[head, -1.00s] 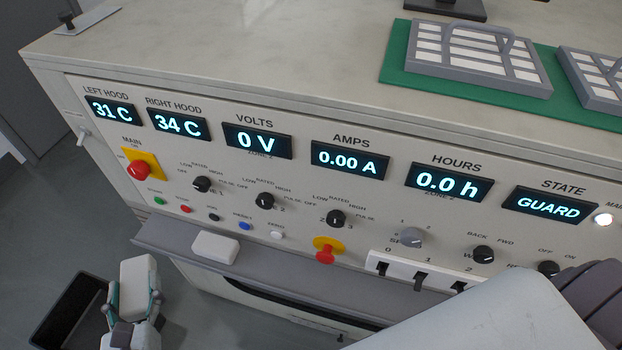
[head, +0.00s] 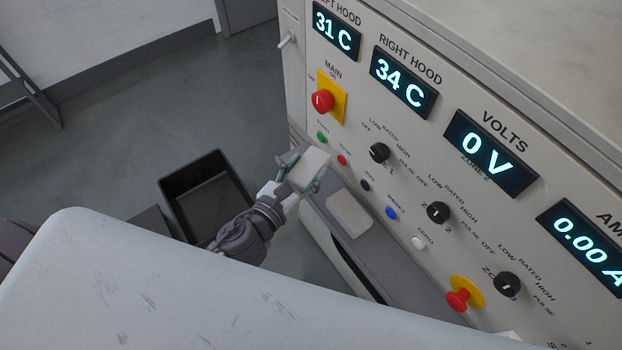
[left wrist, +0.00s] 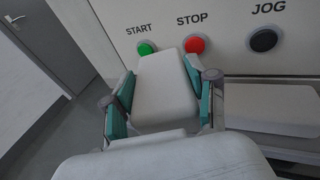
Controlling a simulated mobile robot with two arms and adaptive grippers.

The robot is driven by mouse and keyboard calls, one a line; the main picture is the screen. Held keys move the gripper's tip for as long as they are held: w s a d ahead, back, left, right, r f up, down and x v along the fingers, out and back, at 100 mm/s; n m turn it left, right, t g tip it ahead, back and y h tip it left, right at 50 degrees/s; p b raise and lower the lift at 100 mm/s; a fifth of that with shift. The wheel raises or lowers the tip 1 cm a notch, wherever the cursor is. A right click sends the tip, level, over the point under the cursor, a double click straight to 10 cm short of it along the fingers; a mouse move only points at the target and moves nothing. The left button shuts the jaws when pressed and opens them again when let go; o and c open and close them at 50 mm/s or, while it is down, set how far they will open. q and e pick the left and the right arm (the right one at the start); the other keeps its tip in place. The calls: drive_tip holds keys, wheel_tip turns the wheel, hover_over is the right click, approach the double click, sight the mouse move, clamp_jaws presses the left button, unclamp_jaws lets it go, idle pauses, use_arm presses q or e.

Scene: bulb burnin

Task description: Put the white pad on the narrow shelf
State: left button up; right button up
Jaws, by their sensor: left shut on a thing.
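My left gripper (head: 292,177) is shut on a white pad (head: 311,167) in front of the panel's left end. In the left wrist view the held pad (left wrist: 163,92) sits between the teal fingers (left wrist: 166,100), just below the green START and red STOP buttons. The narrow shelf (head: 400,277) is the grey ledge along the panel's foot. A second white pad (head: 349,213) lies on it, to the right of the held one. The held pad hides part of the shelf's left end; I cannot tell whether it touches the shelf. My right gripper is out of view.
The panel carries a red MAIN knob (head: 322,100), a green button (head: 321,137), a red button (head: 342,160), black dials (head: 379,152) and a red knob on yellow (head: 458,299). A black open bin (head: 207,195) stands on the floor (head: 130,140) left of the shelf.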

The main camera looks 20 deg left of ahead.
use_arm(q)
drive_tip(key=shift+f, duration=0.6)
drive_tip(key=shift+f+b, duration=0.85)
drive_tip(key=shift+f, duration=0.6)
drive_tip(key=shift+f, duration=0.1)
drive_tip(key=shift+f+b, duration=0.4)
drive_tip(key=o, duration=1.1)
